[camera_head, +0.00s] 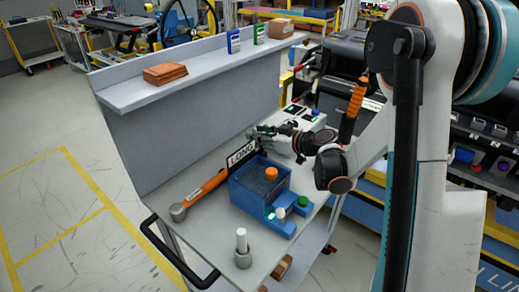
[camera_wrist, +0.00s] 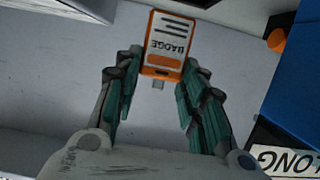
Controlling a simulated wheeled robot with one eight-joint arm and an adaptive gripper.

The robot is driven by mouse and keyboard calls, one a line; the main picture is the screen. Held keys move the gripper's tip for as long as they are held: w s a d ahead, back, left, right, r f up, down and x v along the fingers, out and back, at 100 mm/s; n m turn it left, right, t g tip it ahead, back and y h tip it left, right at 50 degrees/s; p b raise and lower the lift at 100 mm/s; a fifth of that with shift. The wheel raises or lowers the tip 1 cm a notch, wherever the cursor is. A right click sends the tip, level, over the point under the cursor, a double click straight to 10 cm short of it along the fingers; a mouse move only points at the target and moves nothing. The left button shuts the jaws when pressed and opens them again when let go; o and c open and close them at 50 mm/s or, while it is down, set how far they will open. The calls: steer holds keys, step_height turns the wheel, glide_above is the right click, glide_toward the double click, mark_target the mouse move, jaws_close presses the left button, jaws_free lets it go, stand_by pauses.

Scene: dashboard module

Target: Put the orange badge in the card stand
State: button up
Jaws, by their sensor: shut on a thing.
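The orange badge (camera_wrist: 165,45), with an orange frame and a pale face reading BADGE, lies between my fingertips in the wrist view. My gripper (camera_wrist: 162,75) is shut on it, with a teal-padded finger at each side. A small grey tab shows below the badge's lower edge. In the head view my gripper (camera_head: 256,134) is above the worktop, behind the blue box, and I cannot make out the badge there. I cannot clearly identify the card stand in either view.
A LONG sign (camera_head: 241,153) stands behind the blue box (camera_head: 247,199); it also shows in the wrist view (camera_wrist: 287,160). An orange-handled tool (camera_head: 205,188) lies left of the box. A grey holder with a white peg (camera_head: 243,257) stands in front. A shelf (camera_head: 205,73) runs along the back.

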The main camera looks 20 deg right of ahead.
step_height(320, 180, down, 4)
steer(key=shift+f+b, duration=0.1)
steer(key=shift+b, duration=0.7)
steer(key=o, duration=1)
steer(key=shift+c, duration=0.2)
steer(key=shift+r, duration=0.2)
steer(key=p+v, duration=0.4)
steer(key=v, duration=0.8)
